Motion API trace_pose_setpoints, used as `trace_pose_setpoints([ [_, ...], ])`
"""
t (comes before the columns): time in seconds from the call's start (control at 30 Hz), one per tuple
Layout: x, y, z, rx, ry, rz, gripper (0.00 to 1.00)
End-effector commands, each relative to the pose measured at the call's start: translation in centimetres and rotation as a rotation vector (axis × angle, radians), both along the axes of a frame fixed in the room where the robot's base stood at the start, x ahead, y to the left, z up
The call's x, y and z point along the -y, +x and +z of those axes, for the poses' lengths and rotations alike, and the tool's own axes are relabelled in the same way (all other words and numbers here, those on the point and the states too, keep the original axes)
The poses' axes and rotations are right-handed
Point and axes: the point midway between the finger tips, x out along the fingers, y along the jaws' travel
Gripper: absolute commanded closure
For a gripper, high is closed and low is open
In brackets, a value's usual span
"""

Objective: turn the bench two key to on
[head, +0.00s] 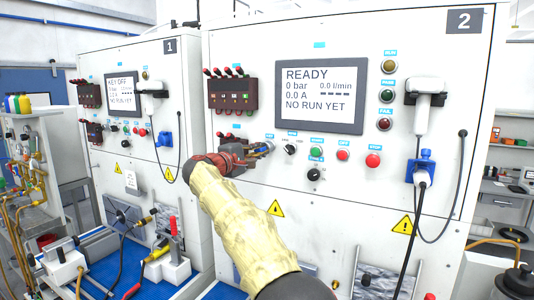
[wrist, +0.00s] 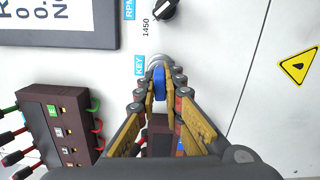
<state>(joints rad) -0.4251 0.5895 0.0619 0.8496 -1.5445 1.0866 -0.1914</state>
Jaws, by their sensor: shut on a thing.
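Bench two (head: 463,60) is the white panel marked 2, and its screen (head: 320,95) reads READY, 0 bar, 0.0 A, NO RUN YET. The blue key (wrist: 159,82) sits in a round silver lock beside the KEY label (wrist: 139,65) in the wrist view. My gripper (wrist: 160,96) has its fingers closed on both sides of the blue key. In the head view my gripper (head: 256,151) is at the panel, below and left of the screen, and my arm hides part of the area. The key's exact angle is hard to read behind the fingers.
Bench one (head: 135,60) shows KEY OFF.

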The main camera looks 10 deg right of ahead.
Motion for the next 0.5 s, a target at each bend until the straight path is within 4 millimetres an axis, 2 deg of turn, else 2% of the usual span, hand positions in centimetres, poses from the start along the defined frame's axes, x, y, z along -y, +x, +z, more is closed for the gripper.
trace_pose_setpoints([
  [0.1, -0.05, 0.05, -0.33, 0.057, 0.087, 0.001, 1.0],
  [0.3, -0.05, 0.01, -0.01, 0.067, 0.1, 0.001, 1.0],
  [0.33, -0.05, 0.01, -0.01, 0.067, 0.1, 0.001, 0.9],
  [0.5, -0.04, 0.0, 0.01, 0.066, 0.099, 0.001, 0.8],
])
